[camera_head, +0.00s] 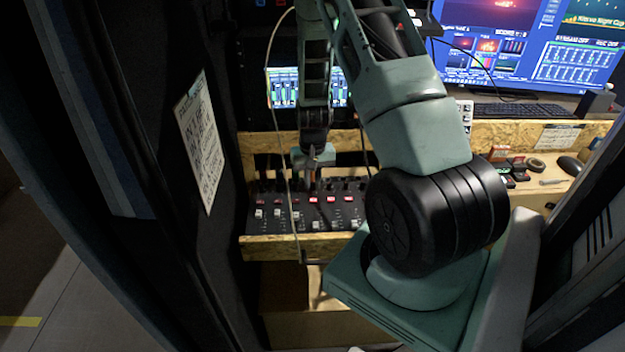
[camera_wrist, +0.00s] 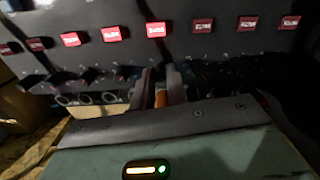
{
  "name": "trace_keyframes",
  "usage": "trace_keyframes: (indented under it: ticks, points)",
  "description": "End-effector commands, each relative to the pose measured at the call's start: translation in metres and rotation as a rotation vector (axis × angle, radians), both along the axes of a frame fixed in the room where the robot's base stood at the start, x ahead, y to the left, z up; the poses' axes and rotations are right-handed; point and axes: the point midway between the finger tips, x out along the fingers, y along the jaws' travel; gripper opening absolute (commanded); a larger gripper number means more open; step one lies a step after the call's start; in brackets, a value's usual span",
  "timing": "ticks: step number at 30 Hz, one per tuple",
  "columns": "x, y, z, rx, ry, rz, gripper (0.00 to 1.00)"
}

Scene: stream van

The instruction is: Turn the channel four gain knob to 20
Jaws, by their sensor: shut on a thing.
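The black mixing panel (camera_head: 273,226) sits in a wooden ledge, with a row of dark knobs along its back and red-lit buttons in front. My gripper (camera_head: 313,176) reaches down onto the knob row near the middle, behind a red-lit button (camera_head: 315,199). In the wrist view my gripper (camera_wrist: 161,84) has its two fingers close together around a small orange-topped thing, seemingly a knob (camera_wrist: 160,98). The fingers hide most of it. Its channel number, scale and pointer cannot be read.
Other knobs (camera_wrist: 84,99) stand close on both sides of the fingers. Wooden boards (camera_head: 262,247) edge the panel at front and back. A dark wall with a paper sheet (camera_head: 199,142) stands close on the left. Monitors (camera_head: 580,50) and a keyboard (camera_head: 508,111) are at the right.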

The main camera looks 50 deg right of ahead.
Motion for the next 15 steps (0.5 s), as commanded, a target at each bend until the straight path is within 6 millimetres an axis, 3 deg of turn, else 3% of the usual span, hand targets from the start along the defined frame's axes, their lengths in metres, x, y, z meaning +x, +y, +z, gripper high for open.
trace_keyframes:
  ticks: [15]
  points:
    - [0.0001, -0.0005, 0.0005, -0.001, -0.001, -0.147, 0.0]
